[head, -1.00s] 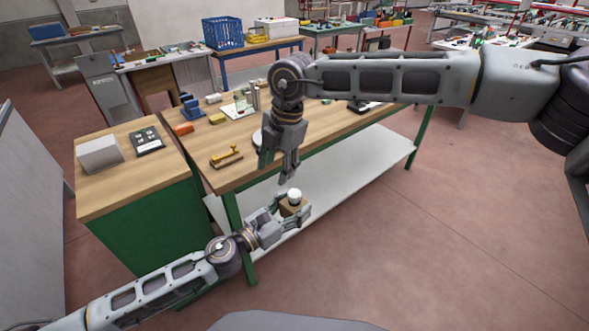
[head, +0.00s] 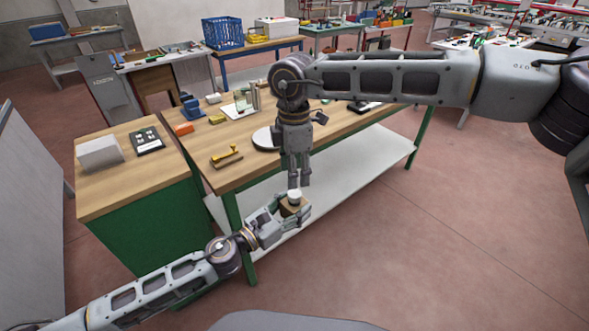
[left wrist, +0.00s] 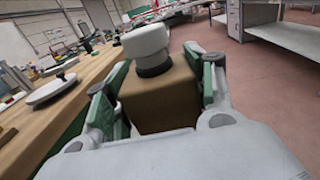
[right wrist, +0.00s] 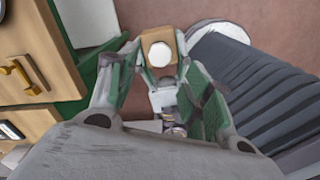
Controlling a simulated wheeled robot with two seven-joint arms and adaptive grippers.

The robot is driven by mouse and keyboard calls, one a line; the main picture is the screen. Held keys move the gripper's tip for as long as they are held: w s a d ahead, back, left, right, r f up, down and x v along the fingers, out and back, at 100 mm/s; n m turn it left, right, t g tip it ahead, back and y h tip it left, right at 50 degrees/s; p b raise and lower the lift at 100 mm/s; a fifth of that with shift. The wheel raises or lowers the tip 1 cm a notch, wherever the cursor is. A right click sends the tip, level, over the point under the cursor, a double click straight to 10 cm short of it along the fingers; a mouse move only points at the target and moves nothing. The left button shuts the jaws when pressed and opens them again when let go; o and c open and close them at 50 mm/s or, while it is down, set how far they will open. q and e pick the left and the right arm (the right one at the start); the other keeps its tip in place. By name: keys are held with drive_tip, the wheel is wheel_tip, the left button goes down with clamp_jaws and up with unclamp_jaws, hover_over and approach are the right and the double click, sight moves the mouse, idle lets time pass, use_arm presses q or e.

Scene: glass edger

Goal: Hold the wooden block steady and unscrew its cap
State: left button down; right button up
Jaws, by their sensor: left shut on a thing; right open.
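The wooden block (head: 292,209) is held in the air off the front edge of the workbench. My left gripper (head: 293,212) is shut on it from the side; the left wrist view shows the brown block (left wrist: 160,97) between both fingers. The white cap (head: 294,195) sits upright on top of the block; in the left wrist view the cap (left wrist: 147,46) has a dark ring beneath it. My right gripper (head: 299,182) points down just above the cap and is open. In the right wrist view the cap (right wrist: 159,54) lies beyond the fingertips, between them.
The wooden workbench (head: 225,170) with a white lower shelf (head: 350,163) stands just behind. On it are a yellow-handled tool (head: 226,157), a round grey disc (head: 265,138) and small blocks. A green cabinet (head: 150,222) stands left. Open floor lies to the right.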

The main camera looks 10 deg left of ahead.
sight(294, 193)
idle(0.4)
drive_tip(key=shift+f, duration=4.05)
drive_tip(key=c, duration=1.1)
drive_tip(key=shift+n, duration=0.3)
